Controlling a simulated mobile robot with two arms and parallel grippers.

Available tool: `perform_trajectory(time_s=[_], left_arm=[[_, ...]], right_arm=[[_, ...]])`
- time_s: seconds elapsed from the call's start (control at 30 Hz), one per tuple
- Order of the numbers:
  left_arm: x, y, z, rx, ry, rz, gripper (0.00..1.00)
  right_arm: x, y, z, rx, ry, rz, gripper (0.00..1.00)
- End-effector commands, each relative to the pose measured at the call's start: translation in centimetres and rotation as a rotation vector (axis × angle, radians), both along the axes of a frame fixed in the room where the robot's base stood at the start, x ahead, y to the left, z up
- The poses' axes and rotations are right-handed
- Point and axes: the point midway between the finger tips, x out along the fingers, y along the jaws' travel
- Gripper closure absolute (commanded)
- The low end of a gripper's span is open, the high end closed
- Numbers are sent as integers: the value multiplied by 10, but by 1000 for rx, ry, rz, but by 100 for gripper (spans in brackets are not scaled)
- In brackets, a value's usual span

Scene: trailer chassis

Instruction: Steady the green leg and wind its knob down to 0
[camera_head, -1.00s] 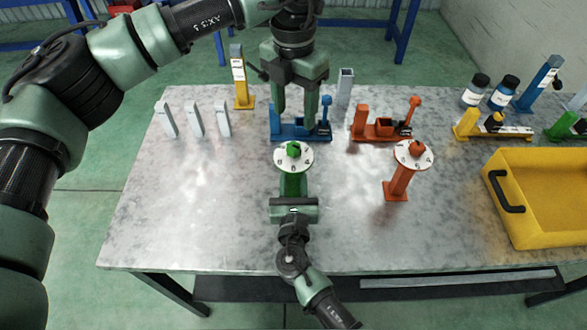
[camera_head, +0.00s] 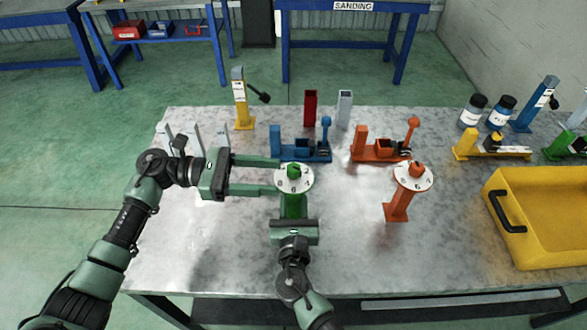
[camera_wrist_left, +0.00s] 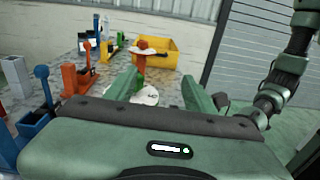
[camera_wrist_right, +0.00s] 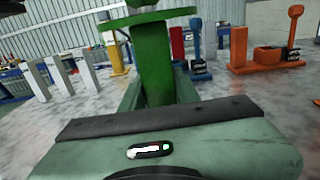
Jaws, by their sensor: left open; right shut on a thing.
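The green leg (camera_head: 293,205) stands upright near the table's front, with a white numbered dial (camera_head: 306,181) and a green knob (camera_head: 294,171) on top. My right gripper (camera_head: 293,223) is shut on the leg's post from the front; the post (camera_wrist_right: 160,55) rises between its fingers in the right wrist view. My left gripper (camera_head: 279,176) comes in level from the left. It is open, its two fingers at the left edge of the dial, one toward the back and one toward the front. In the left wrist view the dial (camera_wrist_left: 148,97) shows between the fingers. I cannot read the setting surely.
An orange leg (camera_head: 398,205) with its own dial stands to the right, by a yellow bin (camera_head: 540,256). Blue (camera_head: 290,153) and orange (camera_head: 372,155) fixtures stand behind. Pale posts (camera_head: 195,140) stand behind the left arm. The table's front left is clear.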

Motion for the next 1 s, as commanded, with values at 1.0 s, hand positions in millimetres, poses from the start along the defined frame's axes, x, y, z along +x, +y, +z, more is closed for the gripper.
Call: perform_trajectory(time_s=[1.0], left_arm=[[35,-44,-26,-60,13,301,46]], right_arm=[[0,0,0,0,0,1,100]])
